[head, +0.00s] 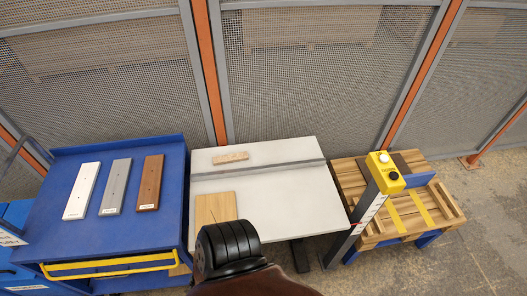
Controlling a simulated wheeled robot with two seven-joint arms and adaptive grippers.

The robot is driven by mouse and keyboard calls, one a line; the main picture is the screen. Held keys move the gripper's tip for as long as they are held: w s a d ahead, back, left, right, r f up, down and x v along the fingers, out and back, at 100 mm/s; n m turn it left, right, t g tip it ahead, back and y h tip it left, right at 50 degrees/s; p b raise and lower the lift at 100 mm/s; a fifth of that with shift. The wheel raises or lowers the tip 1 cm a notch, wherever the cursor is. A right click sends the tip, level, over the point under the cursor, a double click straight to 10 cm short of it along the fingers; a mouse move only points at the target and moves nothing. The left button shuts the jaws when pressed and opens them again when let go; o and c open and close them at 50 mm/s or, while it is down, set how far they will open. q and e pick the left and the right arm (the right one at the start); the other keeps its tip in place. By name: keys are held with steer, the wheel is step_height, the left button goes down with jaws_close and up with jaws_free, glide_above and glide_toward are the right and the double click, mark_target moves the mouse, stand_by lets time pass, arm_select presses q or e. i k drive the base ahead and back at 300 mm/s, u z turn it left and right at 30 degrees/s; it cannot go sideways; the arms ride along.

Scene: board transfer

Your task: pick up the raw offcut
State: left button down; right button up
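A small light-wood piece (230,157), which looks like the raw offcut, lies flat at the back left of the white table (290,196), behind a grey rail. A larger light-wood board (215,208) lies at the table's front left, with a dark line on it; its lower right is hidden by a dark part of my own body. No gripper fingers show, so I cannot see either gripper or its relation to the offcut.
A blue cart (60,170) at the left holds a white, a grey and a brown board. A slatted wooden stand (378,228) and a post with a yellow button box (385,172) are at the right. Mesh fencing (300,75) runs behind. The table's middle is clear.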

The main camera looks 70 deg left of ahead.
mark_target(242, 156)
steer(key=i, duration=1.25)
steer(key=u, duration=4.05)
